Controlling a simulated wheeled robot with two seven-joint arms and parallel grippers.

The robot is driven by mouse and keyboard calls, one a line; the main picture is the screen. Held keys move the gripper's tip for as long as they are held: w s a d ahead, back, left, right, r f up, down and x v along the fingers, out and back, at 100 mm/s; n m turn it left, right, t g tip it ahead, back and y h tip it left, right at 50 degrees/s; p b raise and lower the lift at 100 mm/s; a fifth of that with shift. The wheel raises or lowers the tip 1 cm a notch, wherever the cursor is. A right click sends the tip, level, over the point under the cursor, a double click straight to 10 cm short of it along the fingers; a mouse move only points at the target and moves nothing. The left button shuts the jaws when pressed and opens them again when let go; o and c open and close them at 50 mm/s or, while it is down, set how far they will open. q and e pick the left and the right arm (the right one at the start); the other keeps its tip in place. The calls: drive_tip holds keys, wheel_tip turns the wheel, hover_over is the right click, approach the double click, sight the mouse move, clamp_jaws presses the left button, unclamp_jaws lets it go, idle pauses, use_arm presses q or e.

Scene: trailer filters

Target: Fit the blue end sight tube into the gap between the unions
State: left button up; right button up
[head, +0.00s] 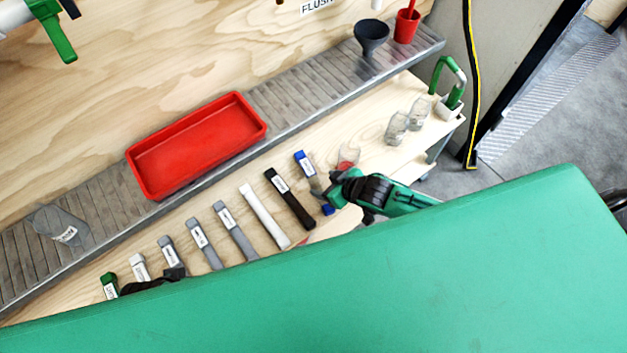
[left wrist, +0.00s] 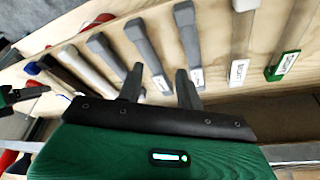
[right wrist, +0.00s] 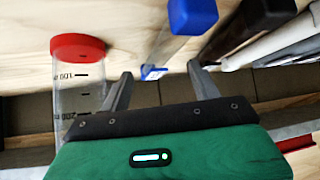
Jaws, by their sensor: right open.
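The blue end sight tube (head: 312,180) lies on the light wooden shelf, a clear tube with a blue cap at each end. My right gripper (head: 335,190) is over its lower end. In the right wrist view the tube (right wrist: 168,48) runs towards the gap between the open fingers (right wrist: 160,70); I cannot tell whether they touch it. My left gripper (left wrist: 159,72) is open and empty in the left wrist view, near several grey-capped tubes. No unions can be made out; a white pipe with a green handle (head: 52,32) shows at the top left.
Other tubes lie in a row left of the blue one, including a black one (head: 290,198) and a white one (head: 264,215). A clear red-lidded cup (right wrist: 78,85) stands close to my right gripper. A red tray (head: 197,145) sits on the metal ledge.

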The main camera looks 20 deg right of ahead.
sight(317, 181)
drive_tip(key=b+x, duration=0.1)
drive_tip(key=x, duration=0.4)
use_arm(q)
drive_tip(key=v, duration=0.2)
drive_tip(key=shift+r, duration=0.3)
use_arm(e)
clamp_jaws()
